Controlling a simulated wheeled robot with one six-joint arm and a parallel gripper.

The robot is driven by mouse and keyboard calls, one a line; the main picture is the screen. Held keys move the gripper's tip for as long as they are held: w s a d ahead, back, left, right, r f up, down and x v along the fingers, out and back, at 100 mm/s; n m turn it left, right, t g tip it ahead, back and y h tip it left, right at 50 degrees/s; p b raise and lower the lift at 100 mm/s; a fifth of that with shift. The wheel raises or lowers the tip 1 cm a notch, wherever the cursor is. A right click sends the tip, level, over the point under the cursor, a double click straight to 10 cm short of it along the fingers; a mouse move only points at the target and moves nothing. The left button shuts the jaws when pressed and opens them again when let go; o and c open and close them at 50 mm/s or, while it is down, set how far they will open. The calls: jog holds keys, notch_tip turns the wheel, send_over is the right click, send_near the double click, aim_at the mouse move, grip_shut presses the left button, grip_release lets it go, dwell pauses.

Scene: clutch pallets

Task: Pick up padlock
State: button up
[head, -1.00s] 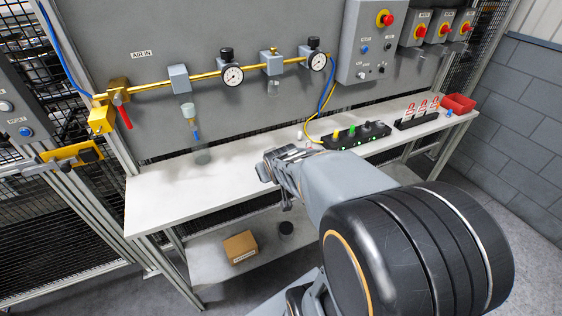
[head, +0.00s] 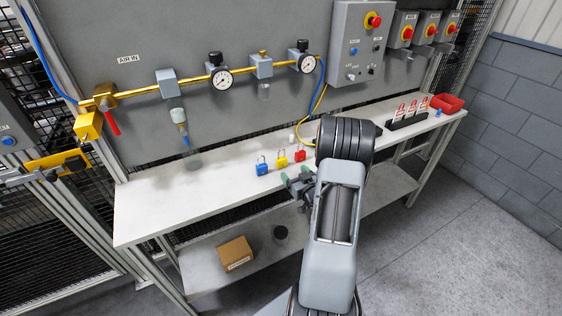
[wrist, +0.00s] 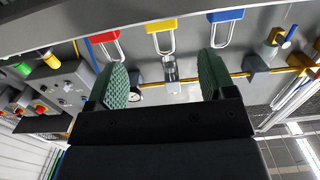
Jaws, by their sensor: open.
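Three padlocks stand in a row on the white bench: blue (head: 262,168), yellow (head: 282,161) and red (head: 300,155). My gripper (head: 295,174) is open and empty at the bench's front edge, just in front of the yellow and red padlocks. In the wrist view the scene is upside down. There, the green finger pads (wrist: 165,82) are spread wide. The yellow padlock (wrist: 161,25) lies beyond them, in line with the gap. The red padlock (wrist: 103,38) is to its left and the blue padlock (wrist: 226,16) to its right. No padlock is touched.
The white bench (head: 150,215) is clear on its left. A tag rack (head: 408,121) and red bin (head: 447,103) stand at its right end. A grey panel with gauges (head: 222,80) rises behind. A cardboard box (head: 235,253) sits on the lower shelf.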

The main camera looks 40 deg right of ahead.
aim_at(283, 160)
jog(key=w, duration=0.3)
jog(key=w+p, duration=0.1)
jog(key=w, duration=0.1)
jog(key=shift+w+d+f, duration=0.1)
jog(key=shift+w+d, duration=0.05)
jog(key=shift+d, duration=0.15)
jog(key=shift+w+d+f+p, duration=0.15)
jog(key=shift+w+p, duration=0.35)
jog(key=shift+w, duration=0.7)
jog(key=shift+w+d+f+p, duration=0.15)
jog(key=shift+w+p, duration=0.3)
jog(key=shift+w, duration=0.75)
jog(key=shift+c, duration=0.4)
jog(key=c, duration=1)
jog(key=shift+o, duration=0.2)
jog(key=shift+r+b, duration=0.2)
jog(key=shift+b, duration=0.35)
jog(key=s+a+b, duration=0.2)
jog(key=s+b, duration=0.1)
jog(key=s, duration=1.5)
jog(key=shift+a+b, duration=0.25)
jog(key=shift+b, duration=0.05)
